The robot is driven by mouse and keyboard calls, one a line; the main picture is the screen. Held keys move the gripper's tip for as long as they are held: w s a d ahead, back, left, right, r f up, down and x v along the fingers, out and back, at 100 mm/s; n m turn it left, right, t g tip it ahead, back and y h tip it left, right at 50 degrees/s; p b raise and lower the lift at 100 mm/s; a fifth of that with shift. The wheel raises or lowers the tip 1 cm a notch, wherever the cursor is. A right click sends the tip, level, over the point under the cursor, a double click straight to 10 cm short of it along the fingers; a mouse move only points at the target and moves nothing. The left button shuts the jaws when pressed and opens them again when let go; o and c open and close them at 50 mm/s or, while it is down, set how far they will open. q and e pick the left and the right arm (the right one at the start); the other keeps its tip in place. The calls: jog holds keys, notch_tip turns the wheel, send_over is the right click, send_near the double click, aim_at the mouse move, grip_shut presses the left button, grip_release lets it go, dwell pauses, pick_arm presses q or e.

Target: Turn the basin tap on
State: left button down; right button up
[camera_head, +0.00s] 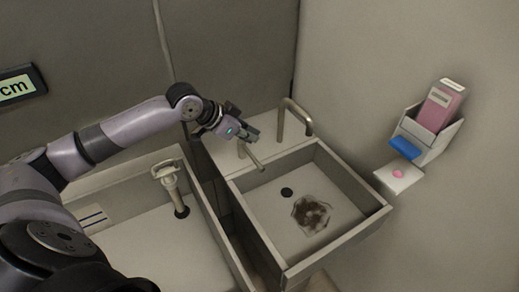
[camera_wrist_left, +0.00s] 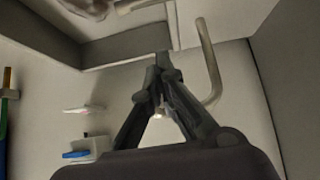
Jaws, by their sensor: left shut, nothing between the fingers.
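The grey basin (camera_head: 350,182) stands right of centre in the head view. Its curved metal spout (camera_head: 297,108) rises from the back ledge; it also shows in the wrist view (camera_wrist_left: 211,62), right of the fingers. A thin metal lever (camera_head: 252,157) sits on the ledge left of the spout and points toward the basin. My left gripper (camera_head: 251,134) is shut and empty, just above the lever's back end and left of the spout. I cannot tell whether it touches the lever. In the wrist view its fingertips (camera_wrist_left: 164,62) meet near the ledge edge. My right gripper is not in view.
A brown stain (camera_head: 311,214) and dark drain (camera_head: 287,192) lie in the basin. A second, larger trough (camera_head: 152,243) with a pale upright fitting (camera_head: 168,177) stands left. A wall holder (camera_head: 440,143) carries a pink box (camera_head: 438,108), above a small shelf (camera_head: 399,180).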

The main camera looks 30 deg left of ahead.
pick_arm(q)
jog(key=p+x, duration=0.2)
jog(key=x, duration=0.8)
jog(key=s+a+p, duration=0.2)
jog(key=s, duration=0.1)
jog(key=shift+s+f, duration=0.1)
jog(key=shift+f, duration=0.3)
jog(key=shift+s, duration=0.1)
